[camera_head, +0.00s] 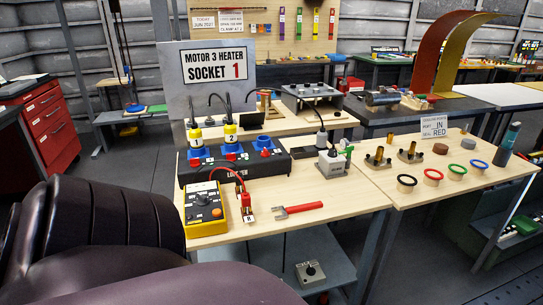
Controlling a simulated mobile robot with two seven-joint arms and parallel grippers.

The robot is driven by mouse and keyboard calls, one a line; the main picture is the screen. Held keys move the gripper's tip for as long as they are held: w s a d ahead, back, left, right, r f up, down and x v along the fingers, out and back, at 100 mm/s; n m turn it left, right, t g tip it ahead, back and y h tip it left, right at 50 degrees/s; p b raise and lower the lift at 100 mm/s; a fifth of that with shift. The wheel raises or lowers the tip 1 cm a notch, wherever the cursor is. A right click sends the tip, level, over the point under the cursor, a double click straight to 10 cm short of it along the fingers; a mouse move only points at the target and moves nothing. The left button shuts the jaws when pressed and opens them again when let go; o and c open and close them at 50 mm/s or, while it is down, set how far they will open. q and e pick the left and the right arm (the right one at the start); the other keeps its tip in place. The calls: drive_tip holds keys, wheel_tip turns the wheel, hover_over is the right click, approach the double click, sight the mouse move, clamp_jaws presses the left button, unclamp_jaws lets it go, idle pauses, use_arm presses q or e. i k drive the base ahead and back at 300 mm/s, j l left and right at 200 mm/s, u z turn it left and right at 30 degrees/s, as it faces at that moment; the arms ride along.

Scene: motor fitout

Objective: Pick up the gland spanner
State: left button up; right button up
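A tool that looks like the gland spanner (302,208) lies flat near the front edge of the wooden table (350,203). It has a red handle pointing right and a grey open jaw at its left end. Nothing touches it. Dark links of my own arm fill the lower left of the view. Neither of my grippers shows in the view.
A yellow tester (204,208) with red and black leads stands left of the spanner. A grey plug unit (331,163) stands behind right. Bare tabletop surrounds the spanner's right end.

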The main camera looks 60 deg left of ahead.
sight(286, 212)
drive_tip(key=k+u, duration=0.1)
drive_tip(key=u, duration=1.6)
